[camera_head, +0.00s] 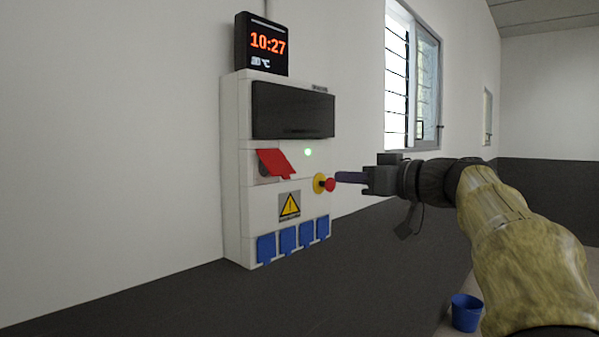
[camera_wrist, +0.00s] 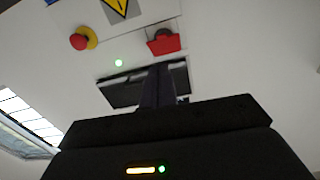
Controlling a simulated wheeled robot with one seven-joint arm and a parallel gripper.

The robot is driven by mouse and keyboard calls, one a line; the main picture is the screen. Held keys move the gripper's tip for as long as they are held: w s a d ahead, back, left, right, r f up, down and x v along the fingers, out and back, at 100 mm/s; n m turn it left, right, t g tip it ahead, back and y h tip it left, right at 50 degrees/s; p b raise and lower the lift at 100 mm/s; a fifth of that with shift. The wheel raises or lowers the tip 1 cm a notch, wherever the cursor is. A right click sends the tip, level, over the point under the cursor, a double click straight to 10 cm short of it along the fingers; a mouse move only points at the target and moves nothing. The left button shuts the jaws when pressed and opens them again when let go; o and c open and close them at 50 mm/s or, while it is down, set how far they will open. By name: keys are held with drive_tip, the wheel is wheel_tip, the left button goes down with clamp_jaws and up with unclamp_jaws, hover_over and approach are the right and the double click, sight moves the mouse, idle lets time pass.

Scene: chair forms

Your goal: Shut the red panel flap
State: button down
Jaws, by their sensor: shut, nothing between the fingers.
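The red panel flap (camera_head: 274,163) is on the front of a white wall panel (camera_head: 262,208). It stands tilted out from the panel, hinged along its upper edge, with a dark recess partly visible behind it. In the wrist view the red flap (camera_wrist: 164,45) shows near the top, with a dark round socket beside it. My gripper (camera_head: 338,177) is shut and empty. In the head view its fingertips appear just right of the red emergency button, apart from the flap. In the wrist view the fingers (camera_wrist: 158,82) are together, and the flap lies beyond their tips.
A red button on a yellow base (camera_head: 319,183) sits right of the flap. A dark window (camera_head: 292,110) and green light (camera_head: 308,152) are above it. Several blue socket covers (camera_head: 289,239) line the bottom. A clock (camera_head: 264,45) stands on top. A blue bucket (camera_head: 466,312) stands lower right.

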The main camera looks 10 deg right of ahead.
drive_tip(key=shift+s+r+n+y, duration=0.15)
drive_tip(key=shift+r+n, duration=0.05)
drive_tip(key=shift+r, duration=0.4)
drive_tip(key=shift+s+r+n+y, duration=0.15)
drive_tip(key=shift+r+n, duration=0.05)
drive_tip(key=shift+r, duration=0.35)
drive_tip(key=p, duration=0.7)
approach(286, 174)
wheel_tip(286, 174, up, 3)
drive_tip(key=w+a, duration=0.2)
drive_tip(key=w, duration=0.1)
drive_tip(key=shift+w+a+f+p, duration=0.3)
drive_tip(key=shift+w+a+f, duration=0.1)
drive_tip(key=shift+f, duration=0.15)
drive_tip(key=shift+w+a+f+p, duration=0.25)
drive_tip(key=shift+w+a+f, duration=0.15)
drive_tip(key=shift+f, duration=0.1)
drive_tip(key=shift+w+a+f, duration=0.1)
drive_tip(key=shift+w+f, duration=0.05)
drive_tip(key=shift+f, duration=0.25)
drive_tip(key=shift+f+b, duration=0.1)
drive_tip(key=shift+b, duration=0.2)
